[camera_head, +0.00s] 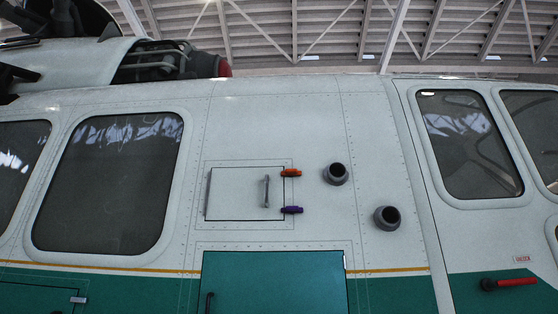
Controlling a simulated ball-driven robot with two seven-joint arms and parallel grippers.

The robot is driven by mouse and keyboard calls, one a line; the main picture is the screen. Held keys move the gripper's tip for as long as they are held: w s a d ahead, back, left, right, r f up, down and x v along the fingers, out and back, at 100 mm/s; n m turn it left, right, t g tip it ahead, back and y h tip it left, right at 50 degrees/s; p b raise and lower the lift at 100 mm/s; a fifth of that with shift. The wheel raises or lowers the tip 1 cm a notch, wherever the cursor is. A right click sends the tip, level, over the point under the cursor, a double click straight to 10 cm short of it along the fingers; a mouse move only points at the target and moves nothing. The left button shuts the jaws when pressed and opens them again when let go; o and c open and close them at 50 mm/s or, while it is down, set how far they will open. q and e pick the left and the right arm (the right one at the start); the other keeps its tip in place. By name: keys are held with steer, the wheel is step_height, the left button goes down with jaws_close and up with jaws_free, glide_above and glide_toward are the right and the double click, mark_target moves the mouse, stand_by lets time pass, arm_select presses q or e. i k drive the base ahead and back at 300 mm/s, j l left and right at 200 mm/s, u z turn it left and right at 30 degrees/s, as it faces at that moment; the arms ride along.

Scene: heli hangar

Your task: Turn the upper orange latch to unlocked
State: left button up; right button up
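The upper orange latch (291,173) is on the right edge of a closed square hatch (236,195) in the helicopter's white side. It lies horizontally, its left end over the hatch edge. A purple latch (291,210) sits below it on the same edge, also about horizontal. A grey upright handle (267,191) is on the hatch, just left of the latches. Neither of my grippers shows in the head view.
Two dark round ports, an upper one (336,174) and a lower one (387,217), stick out right of the latches. A teal door (273,284) lies below the hatch. A red door handle (509,283) is at lower right. Windows flank the panel.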

mark_target(291, 172)
steer(key=i+l+u, duration=0.15)
steer(key=u, duration=0.35)
steer(key=i+l+u, duration=0.15)
steer(key=u, duration=0.35)
steer(key=l, duration=0.1)
